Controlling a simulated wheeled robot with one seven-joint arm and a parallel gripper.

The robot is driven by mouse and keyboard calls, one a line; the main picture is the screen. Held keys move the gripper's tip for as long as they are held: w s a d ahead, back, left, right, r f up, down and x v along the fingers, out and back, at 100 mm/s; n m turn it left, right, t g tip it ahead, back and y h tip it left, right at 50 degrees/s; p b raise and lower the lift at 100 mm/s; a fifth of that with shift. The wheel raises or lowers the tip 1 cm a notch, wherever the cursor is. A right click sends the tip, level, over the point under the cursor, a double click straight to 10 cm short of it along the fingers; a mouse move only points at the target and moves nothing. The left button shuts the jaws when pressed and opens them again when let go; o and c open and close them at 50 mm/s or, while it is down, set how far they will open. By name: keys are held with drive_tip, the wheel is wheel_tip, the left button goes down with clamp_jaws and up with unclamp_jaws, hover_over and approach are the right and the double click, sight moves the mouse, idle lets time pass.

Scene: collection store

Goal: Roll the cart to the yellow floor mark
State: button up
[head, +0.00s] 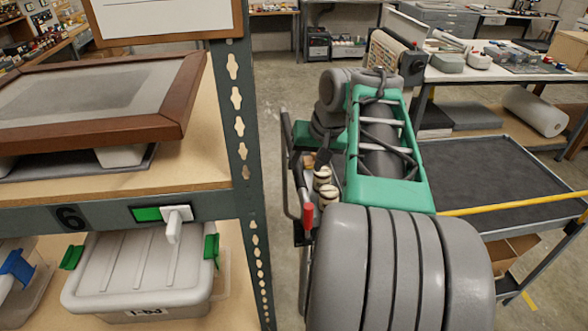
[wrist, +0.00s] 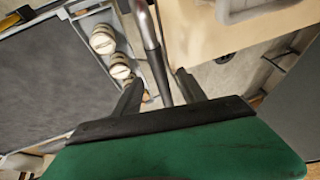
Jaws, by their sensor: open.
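The cart has a dark grey top (head: 490,182) in the head view, right of and partly behind my arm. The same dark surface (wrist: 45,80) fills the left of the wrist view. A grey tubular handle (wrist: 152,50) runs up from between the fingers of my gripper (wrist: 160,77). The fingers are open, one on each side of the tube; contact cannot be told. In the head view the handle (head: 286,170) shows left of my arm. Small yellow marking (head: 527,299) shows low at the right, on the floor; its full shape is hidden.
Shelving with an upright post (head: 240,130) stands close on the left, holding a framed picture (head: 100,105) and a lidded box (head: 145,275). White-capped jars (wrist: 103,40) sit near the handle. A yellow bar (head: 515,204) crosses the cart. Bare floor (head: 275,85) lies beyond.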

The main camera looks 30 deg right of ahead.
sight(301, 175)
drive_tip(key=x, duration=0.6)
drive_tip(key=shift+d+f, duration=0.2)
drive_tip(key=shift+c, duration=0.3)
clamp_jaws()
idle(0.8)
